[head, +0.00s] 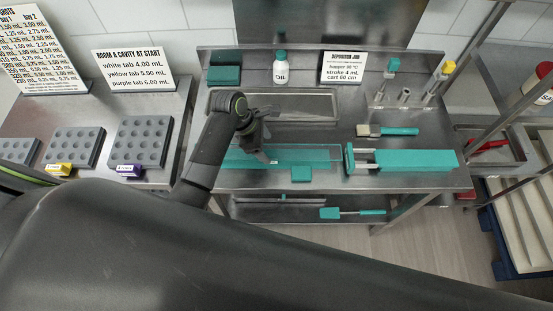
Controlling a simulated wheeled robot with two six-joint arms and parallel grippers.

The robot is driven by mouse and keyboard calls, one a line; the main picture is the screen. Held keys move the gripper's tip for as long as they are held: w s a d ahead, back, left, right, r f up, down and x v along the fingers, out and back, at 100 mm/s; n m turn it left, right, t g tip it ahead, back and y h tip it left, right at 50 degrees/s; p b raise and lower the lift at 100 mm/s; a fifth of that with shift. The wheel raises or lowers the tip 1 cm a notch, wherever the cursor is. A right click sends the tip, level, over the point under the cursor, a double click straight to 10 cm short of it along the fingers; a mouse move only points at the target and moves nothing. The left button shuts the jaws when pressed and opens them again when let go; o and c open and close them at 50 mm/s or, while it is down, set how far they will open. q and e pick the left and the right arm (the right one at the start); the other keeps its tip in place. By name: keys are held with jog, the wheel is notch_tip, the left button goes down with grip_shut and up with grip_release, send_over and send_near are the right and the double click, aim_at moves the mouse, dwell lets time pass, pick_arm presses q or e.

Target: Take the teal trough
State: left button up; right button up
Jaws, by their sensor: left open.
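The teal trough (318,154) is a long, see-through teal channel lying flat along the front part of the steel table, in front of the sunken basin. My left gripper (266,158) points down over its left part and hides some of it. The left gripper is open. I cannot tell whether its fingers touch the trough. My right gripper is not in view.
A teal block with a framed end (415,160) lies just right of the trough. A small teal piece (301,174) lies in front of it. A brush (388,131), an oil bottle (281,70) and a job card (342,68) are behind. Mould trays (143,140) stand left.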

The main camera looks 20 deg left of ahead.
aim_at(277, 156)
pick_arm(q)
jog(key=d+f, duration=0.1)
jog(key=d+f+p, duration=0.1)
jog(key=shift+d+f, duration=0.15)
jog(key=shift+f, duration=0.15)
jog(key=shift+d+f, duration=0.2)
jog(key=shift+f, duration=0.5)
jog(key=c, duration=0.8)
jog(key=shift+o, duration=0.2)
jog(key=shift+w+r, duration=0.1)
jog(key=shift+r, duration=0.45)
notch_tip(277, 156, up, 9)
jog(key=b, duration=0.1)
